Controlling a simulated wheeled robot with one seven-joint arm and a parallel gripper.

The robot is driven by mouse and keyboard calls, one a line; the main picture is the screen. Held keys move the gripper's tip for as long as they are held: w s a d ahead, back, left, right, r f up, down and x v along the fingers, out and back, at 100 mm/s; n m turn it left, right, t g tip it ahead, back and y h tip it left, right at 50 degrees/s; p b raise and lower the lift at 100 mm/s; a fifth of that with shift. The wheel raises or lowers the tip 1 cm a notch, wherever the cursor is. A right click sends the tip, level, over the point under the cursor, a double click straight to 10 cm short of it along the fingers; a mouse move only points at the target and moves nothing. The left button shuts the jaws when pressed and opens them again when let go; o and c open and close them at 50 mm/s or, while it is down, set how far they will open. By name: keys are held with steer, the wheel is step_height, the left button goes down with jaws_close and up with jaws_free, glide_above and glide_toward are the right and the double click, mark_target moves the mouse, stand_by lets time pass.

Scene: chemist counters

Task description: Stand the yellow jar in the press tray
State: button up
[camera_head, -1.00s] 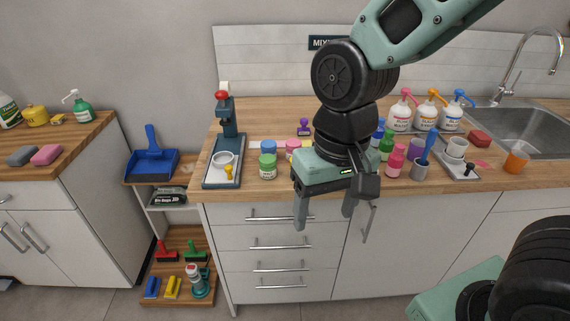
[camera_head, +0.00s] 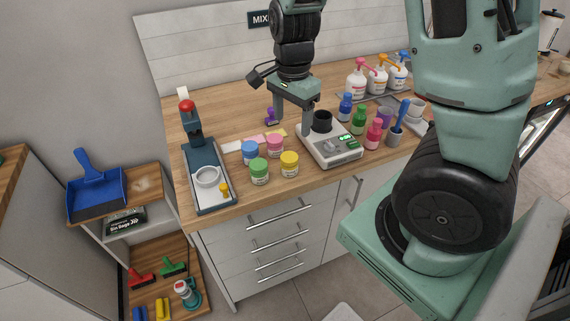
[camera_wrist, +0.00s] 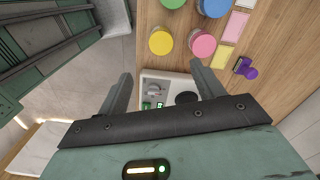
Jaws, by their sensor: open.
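The yellow jar (camera_head: 289,164) stands upright on the wooden counter near its front edge, and its lid shows in the wrist view (camera_wrist: 160,41). The press (camera_head: 194,130) with a red knob stands at the counter's left end. Its tray (camera_head: 211,198) is pale with a dark rim and holds a white ring and a small yellow piece. My gripper (camera_head: 292,120) is open and empty, pointing down behind and above the yellow jar. In the wrist view my gripper (camera_wrist: 162,76) has its fingers apart, with the yellow jar beyond the tips, not between them.
A green jar (camera_head: 259,171), a blue jar (camera_head: 249,152) and a pink jar (camera_head: 275,145) stand close to the yellow jar. A white device with a black cup (camera_head: 330,147) is at its right. A purple stamp (camera_head: 271,116) stands behind. Bottles and pump dispensers (camera_head: 378,80) fill the right.

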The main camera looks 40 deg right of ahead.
mark_target(289, 157)
step_height(289, 157, down, 8)
steer(key=shift+r, duration=0.1)
steer(key=shift+w+a+f, duration=0.1)
steer(key=shift+a+f, duration=0.05)
steer(key=shift+f, duration=1.15)
steer(key=shift+a+f, duration=0.15)
steer(key=shift+f, duration=1.1)
steer(key=c, duration=1.2)
steer(key=shift+r, duration=0.1)
